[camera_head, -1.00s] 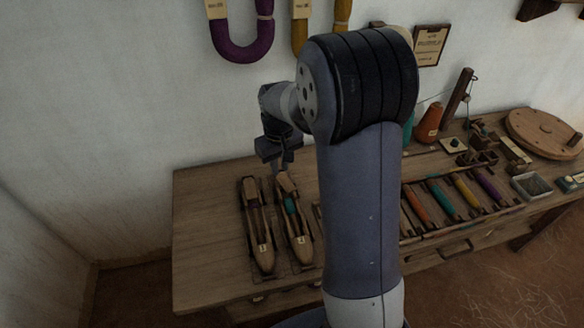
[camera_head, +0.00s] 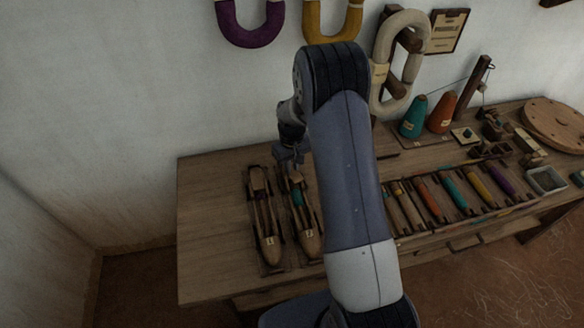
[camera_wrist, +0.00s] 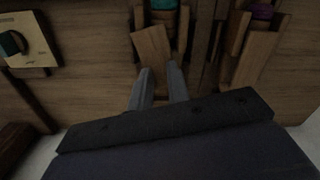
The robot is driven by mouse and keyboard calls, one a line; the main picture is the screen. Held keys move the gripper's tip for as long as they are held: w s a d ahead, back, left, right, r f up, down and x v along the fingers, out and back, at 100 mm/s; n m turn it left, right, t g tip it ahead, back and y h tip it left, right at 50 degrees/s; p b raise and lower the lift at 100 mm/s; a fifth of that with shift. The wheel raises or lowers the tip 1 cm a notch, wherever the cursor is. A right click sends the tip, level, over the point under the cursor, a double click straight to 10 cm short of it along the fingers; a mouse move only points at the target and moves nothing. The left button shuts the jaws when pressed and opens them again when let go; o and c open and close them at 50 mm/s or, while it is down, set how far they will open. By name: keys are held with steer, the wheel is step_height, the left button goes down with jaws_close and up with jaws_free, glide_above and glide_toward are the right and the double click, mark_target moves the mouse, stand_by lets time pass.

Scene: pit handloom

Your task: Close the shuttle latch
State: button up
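Two boat-shaped wooden shuttles lie side by side at the left of the table. The right shuttle (camera_head: 306,231) holds a teal bobbin (camera_head: 297,197); the left shuttle (camera_head: 266,235) shows a purple bobbin in the wrist view (camera_wrist: 261,11). A wooden flap (camera_wrist: 152,47), apparently the latch, sits at the teal shuttle's far end, slightly askew to its body. My gripper (camera_head: 291,157) is over that end. In the wrist view its two fingers (camera_wrist: 160,72) are a little apart with nothing visible between them, their tips close to the flap. Whether they touch it I cannot tell.
Several coloured bobbins lie in a rack (camera_head: 404,222) right of the shuttles. A teal cone (camera_head: 413,117) and an orange cone (camera_head: 441,113) stand behind. A pale plate with a dark knob (camera_wrist: 28,42) is near my gripper. The table's left end (camera_head: 205,215) is clear.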

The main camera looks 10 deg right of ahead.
steer(key=shift+f, duration=0.85)
steer(key=shift+c, duration=0.4)
jaws_close()
steer(key=shift+f+m+b, duration=0.15)
steer(key=shift+m+b, duration=0.5)
steer(key=shift+m, duration=0.05)
steer(key=shift+a+m+b, duration=0.1)
steer(key=shift+m+b, duration=0.3)
steer(key=shift+m, duration=0.7)
steer(key=shift+o, duration=0.4)
jaws_free()
steer(key=shift+r, duration=0.2)
